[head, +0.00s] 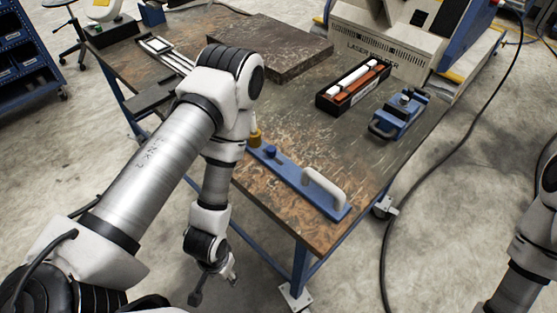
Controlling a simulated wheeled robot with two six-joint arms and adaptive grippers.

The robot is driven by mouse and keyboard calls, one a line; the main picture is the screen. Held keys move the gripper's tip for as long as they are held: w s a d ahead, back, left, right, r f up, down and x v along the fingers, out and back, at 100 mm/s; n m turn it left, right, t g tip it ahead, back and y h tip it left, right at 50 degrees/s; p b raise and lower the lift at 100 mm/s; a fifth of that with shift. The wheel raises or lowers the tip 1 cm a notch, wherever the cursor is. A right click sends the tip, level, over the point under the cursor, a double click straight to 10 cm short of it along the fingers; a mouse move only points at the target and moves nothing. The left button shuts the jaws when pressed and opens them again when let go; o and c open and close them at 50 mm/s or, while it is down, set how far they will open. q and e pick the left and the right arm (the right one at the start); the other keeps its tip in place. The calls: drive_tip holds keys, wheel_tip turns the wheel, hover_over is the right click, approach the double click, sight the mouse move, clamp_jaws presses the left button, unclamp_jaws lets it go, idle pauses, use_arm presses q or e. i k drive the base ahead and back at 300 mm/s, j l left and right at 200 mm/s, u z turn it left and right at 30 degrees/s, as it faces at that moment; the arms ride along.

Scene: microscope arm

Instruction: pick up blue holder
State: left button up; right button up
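A blue holder-like block (402,112) with a dark knob on top and a dark loop at its front left stands on the right part of the table. A long blue bar (292,176) with a white handle (324,188) lies along the table's front edge; a brass knob is at its left end, partly behind my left arm. My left gripper (215,287) hangs beside the table's front edge, below the tabletop, with its fingers apart and nothing between them. It is well away from the blue block. My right arm shows only at the right edge; its gripper is out of view.
On the worn table (335,139) a dark open box (353,87) with white and red-brown bars stands left of the blue block. A flat dark slab (270,48) lies behind. A large beige machine (390,42) borders the back right. A black cable crosses the floor.

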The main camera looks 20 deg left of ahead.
sight(328, 198)
drive_tip(key=j+z, duration=0.35)
drive_tip(key=j, duration=0.55)
drive_tip(key=j+z, duration=0.3)
drive_tip(key=j, duration=0.6)
